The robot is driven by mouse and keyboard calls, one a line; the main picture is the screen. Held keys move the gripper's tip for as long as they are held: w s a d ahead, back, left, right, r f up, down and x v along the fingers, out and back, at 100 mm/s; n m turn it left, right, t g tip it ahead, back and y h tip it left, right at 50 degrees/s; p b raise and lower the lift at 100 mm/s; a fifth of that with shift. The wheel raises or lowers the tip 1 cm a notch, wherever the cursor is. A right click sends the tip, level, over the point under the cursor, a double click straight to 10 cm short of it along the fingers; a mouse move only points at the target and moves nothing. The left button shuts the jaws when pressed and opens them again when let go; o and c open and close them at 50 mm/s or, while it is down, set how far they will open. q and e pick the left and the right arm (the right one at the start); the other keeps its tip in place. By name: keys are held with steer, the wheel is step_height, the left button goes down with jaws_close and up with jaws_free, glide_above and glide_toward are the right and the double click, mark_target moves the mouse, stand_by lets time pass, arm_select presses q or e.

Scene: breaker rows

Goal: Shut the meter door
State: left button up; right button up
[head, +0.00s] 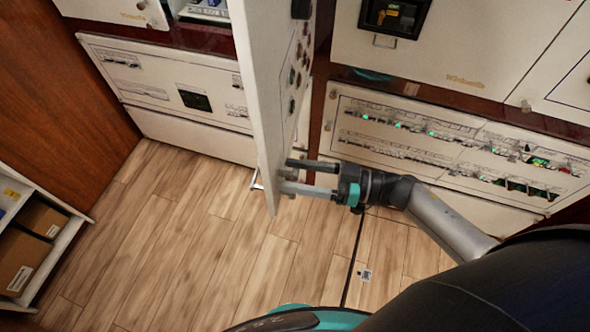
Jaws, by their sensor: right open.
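The meter door (261,95) is a tall cream panel seen nearly edge-on in the middle of the head view. It stands swung out from the cabinets, with dark knobs and small indicators on its right-hand face. My right gripper (292,176) comes in from the right at the door's lower end. Its two fingers are apart and point left. The fingertips are at or very near the door's right-hand face; I cannot tell whether they touch. Nothing shows between them. My left gripper is not in view.
A breaker panel (410,130) with green lights lies behind my right arm. More cream cabinets (165,90) stand left of the door. A white shelf (55,245) with cardboard boxes (28,257) is at the far left. The wooden floor (180,235) between is clear.

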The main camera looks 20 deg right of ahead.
steer(key=shift+w+a, duration=0.1)
steer(key=shift+a, duration=0.1)
jaws_close()
stand_by(0.5)
stand_by(0.9)
